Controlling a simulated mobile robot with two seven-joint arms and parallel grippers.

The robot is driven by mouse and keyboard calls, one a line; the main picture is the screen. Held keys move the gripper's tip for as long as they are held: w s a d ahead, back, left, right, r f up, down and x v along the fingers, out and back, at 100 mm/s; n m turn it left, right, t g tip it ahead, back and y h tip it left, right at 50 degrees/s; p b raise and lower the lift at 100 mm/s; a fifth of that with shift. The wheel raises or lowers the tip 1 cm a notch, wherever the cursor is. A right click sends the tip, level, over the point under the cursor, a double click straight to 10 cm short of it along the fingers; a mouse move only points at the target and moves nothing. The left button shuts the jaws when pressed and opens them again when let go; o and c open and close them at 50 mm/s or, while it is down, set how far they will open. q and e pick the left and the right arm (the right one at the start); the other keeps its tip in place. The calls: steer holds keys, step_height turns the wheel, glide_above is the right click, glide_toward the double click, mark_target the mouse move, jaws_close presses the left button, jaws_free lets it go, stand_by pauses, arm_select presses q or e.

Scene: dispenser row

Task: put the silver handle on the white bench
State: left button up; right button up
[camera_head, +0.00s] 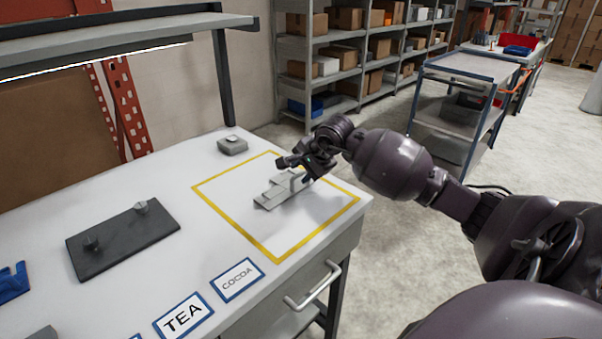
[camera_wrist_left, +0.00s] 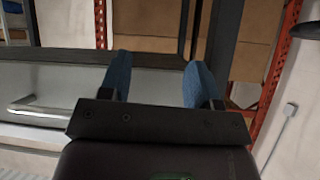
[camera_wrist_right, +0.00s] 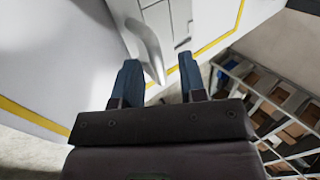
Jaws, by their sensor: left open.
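The silver handle (camera_head: 297,182) is a pale curved bar inside the yellow outline on the white bench (camera_head: 225,250), beside flat grey pieces (camera_head: 268,198). My right gripper (camera_head: 297,163) is right above it. In the right wrist view the handle (camera_wrist_right: 148,48) curves down near the left fingertip, with a gap to the right finger, so the right gripper (camera_wrist_right: 160,68) looks open. I cannot tell whether that left finger touches it. My left gripper (camera_wrist_left: 158,75) is open and empty, in front of the bench's drawer side; it is not seen in the head view.
A dark plate with two knobs (camera_head: 125,238) lies left of the yellow outline, and a small grey box (camera_head: 232,145) sits behind it. TEA (camera_head: 183,317) and COCOA (camera_head: 237,279) labels are near the front edge. A drawer pull (camera_head: 313,287) juts out below. A shelf hangs above.

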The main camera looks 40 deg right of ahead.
steer(key=v, duration=1)
steer(key=shift+p, duration=0.45)
steer(key=shift+s, duration=0.1)
stand_by(1.1)
steer(key=shift+o, duration=0.4)
